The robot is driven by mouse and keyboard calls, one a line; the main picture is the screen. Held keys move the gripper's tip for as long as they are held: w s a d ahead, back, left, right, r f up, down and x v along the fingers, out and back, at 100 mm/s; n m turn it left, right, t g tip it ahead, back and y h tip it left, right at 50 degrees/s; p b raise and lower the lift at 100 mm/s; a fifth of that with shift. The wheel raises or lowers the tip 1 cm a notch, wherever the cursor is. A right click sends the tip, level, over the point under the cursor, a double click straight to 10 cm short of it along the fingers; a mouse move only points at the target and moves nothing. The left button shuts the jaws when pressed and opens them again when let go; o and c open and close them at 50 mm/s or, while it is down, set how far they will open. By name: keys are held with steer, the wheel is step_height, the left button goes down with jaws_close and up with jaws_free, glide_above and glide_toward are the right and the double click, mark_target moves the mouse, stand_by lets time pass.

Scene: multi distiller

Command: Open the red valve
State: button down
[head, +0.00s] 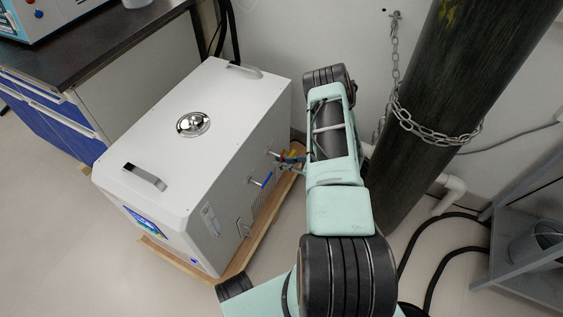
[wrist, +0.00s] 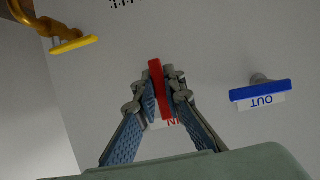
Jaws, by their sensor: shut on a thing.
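The red valve handle (wrist: 157,82) stands on the white panel in the wrist view, with a label in red letters (wrist: 174,122) partly hidden behind my gripper. My gripper (wrist: 162,92) has its two fingers closed around the red handle, one on each side. In the head view my gripper (head: 290,161) is at the right side of the white box-shaped machine (head: 160,190), near its row of valves. The red handle is too small and hidden to make out clearly there.
A blue valve handle (wrist: 261,91) labelled OUT sits to the right, and a yellow handle (wrist: 74,45) to the upper left. A dark gas cylinder (head: 460,90) with a chain (head: 430,131) stands right of my arm. A grey metal shelf (head: 520,260) is at lower right.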

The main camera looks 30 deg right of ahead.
steer(key=shift+d+n, duration=0.1)
steer(key=shift+n, duration=0.2)
steer(key=n+t+h, duration=0.1)
steer(key=n, duration=0.1)
steer(key=w+d+n+t+h, duration=0.1)
steer(key=n, duration=0.1)
steer(key=r+n+t+h, duration=0.1)
steer(key=n, duration=0.1)
steer(key=shift+w+d+t, duration=0.2)
steer(key=shift+d+t, duration=0.1)
steer(key=shift+d, duration=0.05)
steer(key=n+t, duration=0.1)
steer(key=n, duration=0.1)
steer(key=r+n+b, duration=0.1)
steer(key=shift+w+d+n+t+h, duration=0.2)
steer(key=shift+n+t+h, duration=0.1)
steer(key=shift+n+t, duration=0.1)
steer(key=shift+r+n+t+b, duration=0.25)
steer(key=shift+n+t, duration=0.1)
steer(key=shift+n, duration=0.45)
steer(key=shift+r+n+t+b, duration=0.15)
steer(key=shift+r+n+t, duration=0.15)
steer(key=shift+n, duration=0.5)
steer(key=c, duration=2)
jaws_free()
